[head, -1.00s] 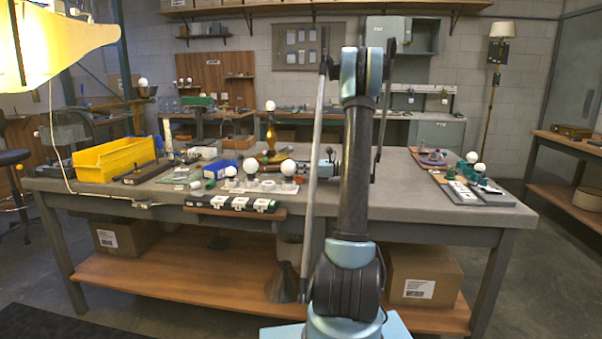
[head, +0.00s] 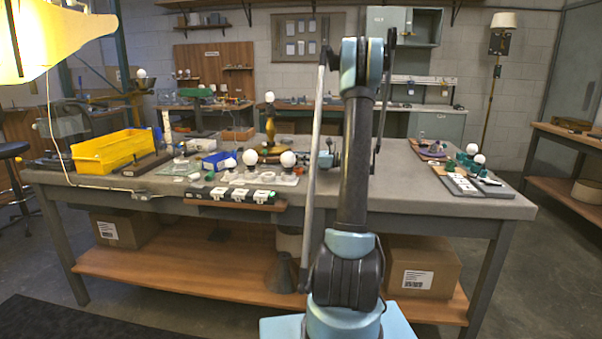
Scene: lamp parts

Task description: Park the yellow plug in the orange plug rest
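I cannot make out the yellow plug or the orange plug rest in the head view; they are too small to tell or hidden. My arm stands upright in front of the workbench (head: 420,203) and covers a strip of its middle. A small teal part of my arm's far end shows just left of the upright link, low over the bench top. My gripper's fingers cannot be made out there, nor whether they hold anything. A dark strip with white sockets (head: 236,195) sits on a brown board at the bench's front edge.
A yellow bin (head: 112,153) stands at the bench's left. White bulbs (head: 288,159) stand on a pale base left of my arm, with a brass lamp stem (head: 270,130) behind. Dark trays (head: 470,186) lie at the right. The bench top just right of my arm is clear.

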